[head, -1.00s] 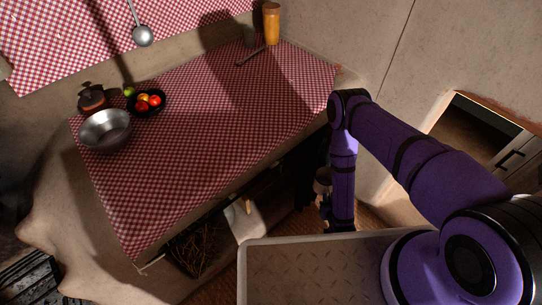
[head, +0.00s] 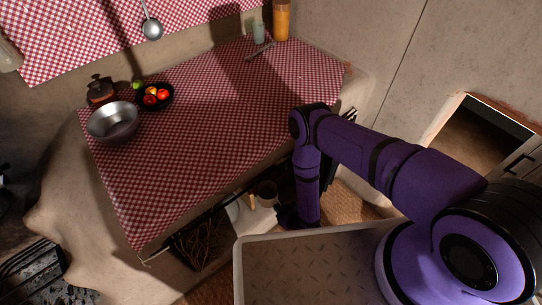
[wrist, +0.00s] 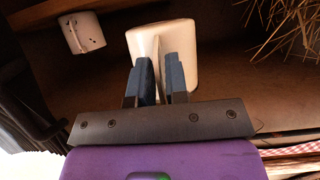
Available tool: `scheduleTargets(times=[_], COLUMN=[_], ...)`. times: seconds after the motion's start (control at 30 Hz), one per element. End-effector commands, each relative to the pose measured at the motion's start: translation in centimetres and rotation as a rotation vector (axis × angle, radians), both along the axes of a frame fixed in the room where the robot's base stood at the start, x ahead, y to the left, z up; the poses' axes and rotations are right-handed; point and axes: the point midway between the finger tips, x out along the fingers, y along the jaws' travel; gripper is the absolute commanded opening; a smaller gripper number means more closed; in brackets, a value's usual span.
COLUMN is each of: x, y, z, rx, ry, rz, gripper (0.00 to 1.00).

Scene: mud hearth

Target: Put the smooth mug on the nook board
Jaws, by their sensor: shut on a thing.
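A plain white mug (wrist: 178,38) is in my gripper (wrist: 159,58) in the wrist view. The two dark fingers are closed on its upright handle, and no marks show on its side. In the head view a cup-like thing with a dark inside (head: 266,189), seemingly the held mug, is beside my lowered forearm at the counter's front edge. A second white mug with small dark marks (wrist: 84,34) stands apart at the upper left of the wrist view. A brown surface (wrist: 225,85) lies behind the held mug; I cannot tell whether it is the nook board.
The low nook under the counter holds straw (head: 203,240), also at the wrist view's upper right (wrist: 290,25). The checked counter (head: 200,150) above carries a metal bowl (head: 113,123), a dark fruit bowl (head: 170,100) and a lidded pot (head: 100,92). An open cupboard (head: 485,135) is at right.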

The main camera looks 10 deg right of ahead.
Motion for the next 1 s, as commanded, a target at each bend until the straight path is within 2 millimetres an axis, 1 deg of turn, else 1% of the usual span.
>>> scheduleTargets(times=[0.07, 0.17, 0.5, 0.6, 0.73, 0.87, 0.97, 1.0], x=[0.8, 2.6, 10.4, 12.3, 14.1, 14.9, 15.9, 15.7], y=[0.4, 0.7, 1.8, 2.1, 2.3, 2.4, 2.6, 2.5], z=[0.0, -0.1, -0.8, -1.0, -1.3, -1.4, -1.4, -2.1], rx=[0.0, 0.0, 0.0, 0.001, 0.0, 0.0, 0.0, -0.001], ry=[-0.005, -0.007, -0.007, -0.007, -0.005, -0.004, -0.005, -0.002], rz=[0.01, 0.01, 0.009, 0.009, 0.009, 0.008, 0.009, 0.009], gripper=[0.0, 0.0, 0.0, 0.0, 0.0, 0.0, 0.0, 0.0])
